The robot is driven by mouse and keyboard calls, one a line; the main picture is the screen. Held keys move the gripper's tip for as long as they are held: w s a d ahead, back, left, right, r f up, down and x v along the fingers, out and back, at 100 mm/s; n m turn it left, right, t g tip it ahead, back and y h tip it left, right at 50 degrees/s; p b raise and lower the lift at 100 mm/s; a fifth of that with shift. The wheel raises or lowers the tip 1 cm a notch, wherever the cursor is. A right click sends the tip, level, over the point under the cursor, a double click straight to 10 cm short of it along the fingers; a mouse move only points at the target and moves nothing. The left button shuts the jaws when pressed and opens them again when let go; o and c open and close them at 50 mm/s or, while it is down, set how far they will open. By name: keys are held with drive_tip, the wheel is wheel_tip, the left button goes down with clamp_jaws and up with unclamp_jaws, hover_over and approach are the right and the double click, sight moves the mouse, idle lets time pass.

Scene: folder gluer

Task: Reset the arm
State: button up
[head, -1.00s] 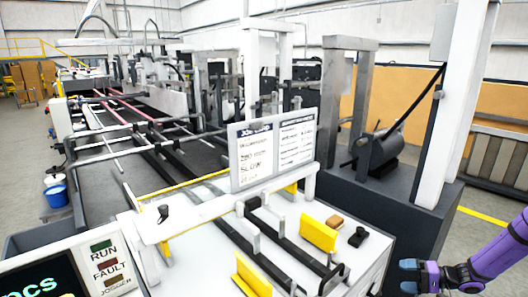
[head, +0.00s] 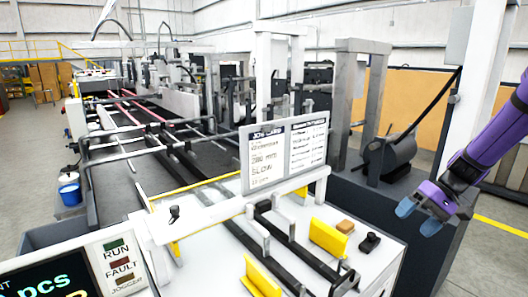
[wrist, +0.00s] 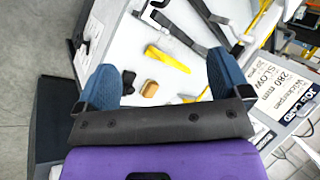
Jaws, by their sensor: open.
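My gripper (head: 419,217) is at the right of the head view, with a purple arm and blue fingertips. It is open and empty, in the air beside the right end of the white machine table (head: 385,258). In the wrist view my gripper (wrist: 163,84) shows two blue fingers spread apart, with nothing held between them. Beyond the fingers lie a small tan block (wrist: 149,88), a black knob-like part (wrist: 128,82) and a yellow bracket (wrist: 167,59) on the table.
A job card board (head: 283,153) stands upright on the white table. Yellow guides (head: 328,238) and dark rails rise from it. A run/fault panel (head: 120,262) is at lower left. A grey post frame (head: 375,110) and a white column stand behind my arm. Grey floor is open at right.

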drive_tip(key=s+a+r+t+h, duration=0.2)
drive_tip(key=s+a+r+h, duration=0.1)
drive_tip(key=s+r, duration=0.6)
drive_tip(key=s+a+r+t+h, duration=0.3)
drive_tip(key=s+r, duration=0.7)
drive_tip(key=s, duration=0.6)
drive_tip(key=a+h, duration=0.1)
drive_tip(key=a, duration=0.1)
drive_tip(key=shift+a+r+t, duration=0.2)
drive_tip(key=shift+a+t, duration=0.1)
drive_tip(key=shift+a, duration=0.05)
